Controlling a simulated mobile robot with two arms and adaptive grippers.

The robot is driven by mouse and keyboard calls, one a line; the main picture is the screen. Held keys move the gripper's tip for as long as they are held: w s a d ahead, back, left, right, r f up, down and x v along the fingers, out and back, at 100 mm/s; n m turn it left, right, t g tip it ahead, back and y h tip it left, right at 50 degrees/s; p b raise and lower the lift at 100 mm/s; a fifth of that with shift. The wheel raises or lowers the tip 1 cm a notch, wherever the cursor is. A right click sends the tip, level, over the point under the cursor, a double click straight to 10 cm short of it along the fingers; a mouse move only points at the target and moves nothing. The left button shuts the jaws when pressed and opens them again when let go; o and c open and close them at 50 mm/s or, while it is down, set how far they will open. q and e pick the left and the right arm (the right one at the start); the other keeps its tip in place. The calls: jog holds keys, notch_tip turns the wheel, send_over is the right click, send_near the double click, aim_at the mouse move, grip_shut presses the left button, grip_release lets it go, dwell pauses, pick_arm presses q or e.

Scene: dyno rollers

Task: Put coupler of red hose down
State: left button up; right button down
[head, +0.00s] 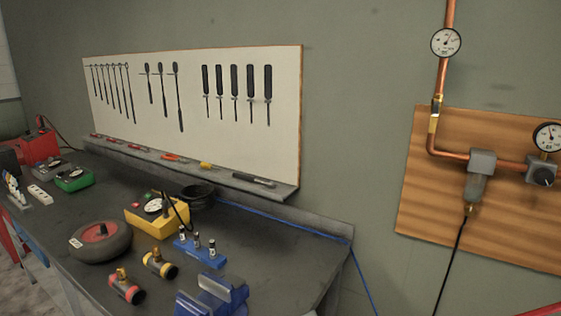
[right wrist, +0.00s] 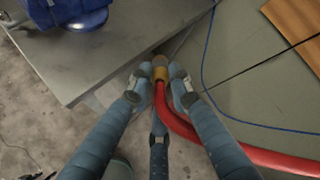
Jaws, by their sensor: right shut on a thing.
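In the right wrist view, my right gripper (right wrist: 160,82) is shut on the brass-coloured coupler (right wrist: 160,62) at the end of the red hose (right wrist: 270,160). A finger is on each side of it. The hose runs from the coupler down and off to the right edge. The coupler is beside the corner of the grey workbench (right wrist: 125,55), seen from above. How far it is from the bench in height I cannot tell. The head view shows neither gripper. A short red piece at its bottom right edge (head: 545,310) may be the hose.
A blue vise (head: 215,295) stands near the bench's front, with a yellow box (head: 158,215), a wheel (head: 100,242) and two brass fittings with coloured ends (head: 126,286) around it. A blue cable (head: 285,222) crosses the bench. Copper pipe with gauges (head: 446,42) is on the wall.

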jog(key=shift+r, duration=0.1)
jog(key=shift+f, duration=0.2)
jog(key=shift+r, duration=0.15)
jog(key=w+d+f+m+g+h+p, duration=0.25)
jog(key=w+d+m, duration=0.25)
jog(key=d, duration=0.5)
jog(key=w+d+f+m+g+h+p, duration=0.25)
jog(key=w+d+m+h, duration=0.2)
jog(key=d, duration=0.55)
jog(key=w+d+f+m+g+h+p, duration=0.25)
jog(key=w+d+m, duration=0.25)
jog(key=d, duration=0.5)
jog(key=s+a+r+n+t+y+b, duration=0.1)
jog(key=a+n+t, duration=0.1)
jog(key=a, duration=0.4)
jog(key=a+r+n+t+y+b, duration=0.1)
jog(key=a+n+t+b, duration=0.1)
jog(key=a, duration=0.4)
jog(key=shift+s+r+n, duration=0.35)
jog(key=shift+n, duration=0.4)
